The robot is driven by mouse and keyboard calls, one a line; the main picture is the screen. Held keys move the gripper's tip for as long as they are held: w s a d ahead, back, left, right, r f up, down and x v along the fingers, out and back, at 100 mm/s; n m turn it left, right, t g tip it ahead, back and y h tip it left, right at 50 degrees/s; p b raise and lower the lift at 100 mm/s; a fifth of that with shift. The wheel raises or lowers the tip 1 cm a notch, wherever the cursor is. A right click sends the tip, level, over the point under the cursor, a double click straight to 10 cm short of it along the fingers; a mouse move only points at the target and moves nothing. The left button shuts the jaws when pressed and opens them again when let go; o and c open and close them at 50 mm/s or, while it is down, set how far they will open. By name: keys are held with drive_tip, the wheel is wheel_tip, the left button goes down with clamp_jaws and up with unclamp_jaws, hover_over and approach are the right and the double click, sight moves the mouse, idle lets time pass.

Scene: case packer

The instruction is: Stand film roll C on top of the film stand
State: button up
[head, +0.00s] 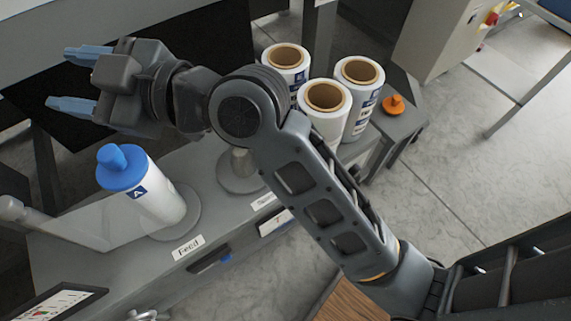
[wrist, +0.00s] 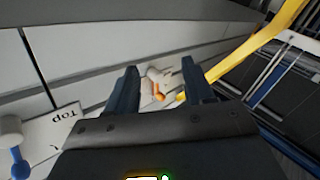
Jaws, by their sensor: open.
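My gripper (head: 58,77) is at the upper left in the head view, its blue fingers apart and nothing between them. In the wrist view the fingers (wrist: 160,82) are also apart. Three white film rolls with brown cores stand upright together: a back-left one (head: 287,70), a front one (head: 324,118) and a right one (head: 363,92). Their letters are too small or turned away, so I cannot tell which is roll C. They stand on a low grey stand (head: 408,122), seemingly the film stand, partly hidden by my arm.
A white roll marked A (head: 152,200) with a blue cap sits tilted at the "Feed" label (head: 187,248). A bare round holder (head: 240,185) is partly behind my arm. An orange knob (head: 394,104) lies beside the rolls. The wrist view shows a "Top" label (wrist: 68,125) and a yellow bar (wrist: 235,58).

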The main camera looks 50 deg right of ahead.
drive_tip(key=s+d+f+m+h, duration=0.35)
drive_tip(key=s+f+m, duration=0.3)
drive_tip(key=s, duration=0.35)
drive_tip(key=s+d+f+m+h, duration=0.3)
drive_tip(key=s+f+m+h, duration=0.15)
drive_tip(key=s+f, duration=0.4)
drive_tip(key=s+d+r, duration=0.1)
drive_tip(key=s+d, duration=0.3)
drive_tip(key=s, duration=0.5)
drive_tip(key=s+d+n+g, duration=0.1)
drive_tip(key=s+d, duration=0.3)
drive_tip(key=s, duration=0.4)
drive_tip(key=shift+s+r, duration=0.35)
